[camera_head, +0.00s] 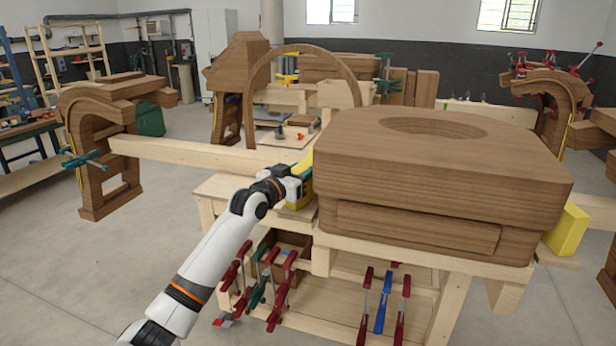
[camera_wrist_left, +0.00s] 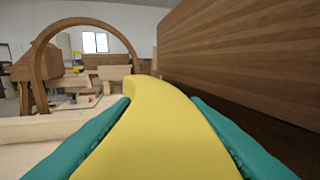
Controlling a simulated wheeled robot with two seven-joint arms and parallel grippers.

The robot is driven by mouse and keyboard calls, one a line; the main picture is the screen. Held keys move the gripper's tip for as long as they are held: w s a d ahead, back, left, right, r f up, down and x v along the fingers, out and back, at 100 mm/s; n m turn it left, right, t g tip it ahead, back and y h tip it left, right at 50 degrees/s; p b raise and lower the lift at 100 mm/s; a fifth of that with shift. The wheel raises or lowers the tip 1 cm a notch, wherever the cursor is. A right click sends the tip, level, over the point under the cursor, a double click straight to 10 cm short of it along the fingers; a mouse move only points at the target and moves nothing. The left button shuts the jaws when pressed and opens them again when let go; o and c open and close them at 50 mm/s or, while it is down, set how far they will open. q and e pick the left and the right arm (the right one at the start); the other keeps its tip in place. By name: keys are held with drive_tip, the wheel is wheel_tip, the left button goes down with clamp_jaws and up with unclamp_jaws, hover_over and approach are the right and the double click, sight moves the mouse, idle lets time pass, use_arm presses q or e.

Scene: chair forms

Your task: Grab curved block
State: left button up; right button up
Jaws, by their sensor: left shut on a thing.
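The curved block is yellow and shows large in the left wrist view (camera_wrist_left: 160,130), with its top end bending to the left. In the head view a small part of the curved block (camera_head: 307,164) shows beside the left face of the big brown wooden form (camera_head: 440,165). My left gripper (camera_head: 299,182) is shut on the curved block, with its teal fingers on either side of it in the left wrist view. The gripper is close to the form's left side, above the workbench. My right gripper is not in view.
The wooden workbench (camera_head: 335,252) carries the big form. Several clamps (camera_head: 280,285) hang below its top. A yellow block (camera_head: 567,231) stands at the form's right side. A wooden beam (camera_head: 190,153) runs left to another form (camera_head: 100,140). Floor at the lower left is clear.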

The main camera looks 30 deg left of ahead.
use_arm(q)
drive_tip(key=shift+c, duration=0.9)
drive_tip(key=shift+r, duration=0.15)
